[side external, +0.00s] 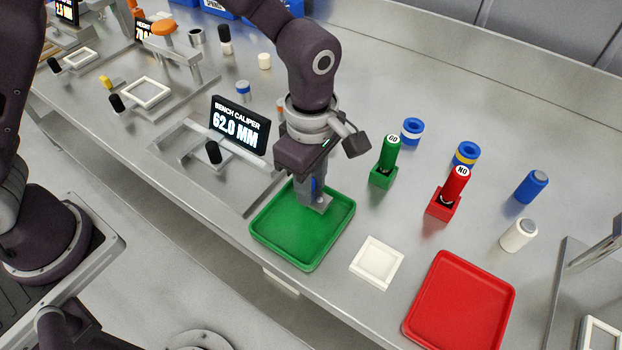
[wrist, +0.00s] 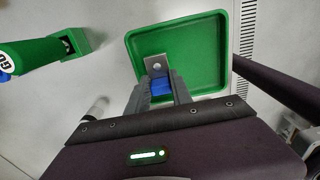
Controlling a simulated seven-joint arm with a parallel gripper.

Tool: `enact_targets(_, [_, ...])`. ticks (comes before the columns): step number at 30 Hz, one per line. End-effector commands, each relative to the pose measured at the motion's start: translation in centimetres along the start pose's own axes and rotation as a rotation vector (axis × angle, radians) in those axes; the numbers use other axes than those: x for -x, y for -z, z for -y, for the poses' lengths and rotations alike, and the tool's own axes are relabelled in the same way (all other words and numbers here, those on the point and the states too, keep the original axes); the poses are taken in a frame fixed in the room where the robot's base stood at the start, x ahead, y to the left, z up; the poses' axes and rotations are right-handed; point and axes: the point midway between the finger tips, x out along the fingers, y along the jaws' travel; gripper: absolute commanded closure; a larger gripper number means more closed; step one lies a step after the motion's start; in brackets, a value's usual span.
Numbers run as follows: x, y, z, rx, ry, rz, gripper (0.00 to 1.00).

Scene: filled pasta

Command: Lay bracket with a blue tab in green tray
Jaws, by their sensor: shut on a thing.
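The bracket (side external: 321,204) is a small grey metal piece with a hole, and its blue tab (wrist: 161,87) shows between my fingers in the wrist view. My gripper (side external: 312,190) is shut on the bracket and holds it over the green tray (side external: 275,248). In the wrist view the bracket's flat plate (wrist: 152,66) sticks out past the fingertips above the tray floor. I cannot tell whether the bracket touches the tray. The tray is otherwise empty where it shows.
A bench caliper with a lit display (side external: 240,125) stands left of the tray. A green GO gauge (side external: 388,155) and a red NO gauge (side external: 455,187) stand to the right. A white square dish (side external: 377,262) and a red tray (side external: 462,305) lie at the front right.

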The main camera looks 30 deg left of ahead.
Motion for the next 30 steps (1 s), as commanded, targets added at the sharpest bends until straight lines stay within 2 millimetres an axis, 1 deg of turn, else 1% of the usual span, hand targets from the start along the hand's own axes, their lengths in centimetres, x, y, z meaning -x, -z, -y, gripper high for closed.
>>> enact_targets(7, [-0.1, 0.0, 0.0, 0.000, 0.000, 0.000, 1.00])
enact_targets(15, [-1.0, 0.0, 0.0, -0.001, 0.001, -0.001, 1.00])
enact_targets(22, [-1.1, 0.0, 0.0, -0.001, 0.000, 0.000, 1.00])
enact_targets(23, [-1.1, 0.0, 0.0, -0.001, 0.000, 0.000, 0.68])
enact_targets(24, [-1.1, 0.0, 0.0, -0.001, 0.000, 0.000, 0.60])
enact_targets(26, [-1.1, 0.0, 0.0, -0.001, 0.000, 0.000, 0.48])
enact_targets(30, [-1.1, 0.0, -0.1, 0.000, -0.002, 0.000, 0.48])
